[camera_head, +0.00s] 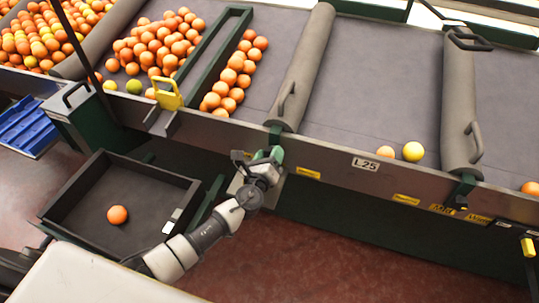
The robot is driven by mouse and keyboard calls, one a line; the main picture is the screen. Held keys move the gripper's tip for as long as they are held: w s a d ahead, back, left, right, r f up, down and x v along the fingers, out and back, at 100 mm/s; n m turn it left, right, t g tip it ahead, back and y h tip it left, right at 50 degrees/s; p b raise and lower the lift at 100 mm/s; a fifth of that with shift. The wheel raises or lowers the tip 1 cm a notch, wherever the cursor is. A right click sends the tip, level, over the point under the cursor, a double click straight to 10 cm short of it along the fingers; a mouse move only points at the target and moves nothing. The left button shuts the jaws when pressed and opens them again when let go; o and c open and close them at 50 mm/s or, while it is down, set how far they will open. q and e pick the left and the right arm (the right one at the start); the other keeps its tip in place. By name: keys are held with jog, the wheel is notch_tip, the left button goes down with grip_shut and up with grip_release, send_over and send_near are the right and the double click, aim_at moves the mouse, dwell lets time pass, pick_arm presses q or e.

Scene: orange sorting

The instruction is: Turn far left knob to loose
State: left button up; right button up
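My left gripper (262,160) is at the front side of the conveyor, below the lower end of a grey roller (303,65). A grey-green piece shows at its tip, and I cannot tell whether this is a knob or part of the gripper. The fingers are small and partly hidden, so their opening is unclear. A dark green bracket (274,134) is on the conveyor edge just above the gripper. No part is clearly readable as the far left knob. A yellow handle (168,95) stands upright on the conveyor edge farther left. My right gripper is not in view.
Many oranges (160,45) lie on the belt at the upper left. A dark bin (70,190) with one orange (117,214) stands left of my arm. Blue crates (27,127) are at the far left. The red floor (330,265) in front is clear.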

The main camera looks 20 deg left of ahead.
pick_arm(q)
jog(key=c, duration=0.5)
jog(key=n+b, duration=0.3)
jog(key=n, duration=0.1)
jog(key=shift+f, duration=0.25)
jog(key=n+b, duration=0.2)
jog(key=n, duration=0.2)
jog(key=shift+n+b, duration=0.3)
jog(key=shift+b, duration=0.05)
jog(key=n+b, duration=0.1)
jog(key=n, duration=0.3)
jog(key=shift+d+r+n, duration=0.1)
jog(key=shift+r+n, duration=0.05)
jog(key=shift+n, duration=0.15)
jog(key=n, duration=0.4)
jog(key=shift+n, duration=0.3)
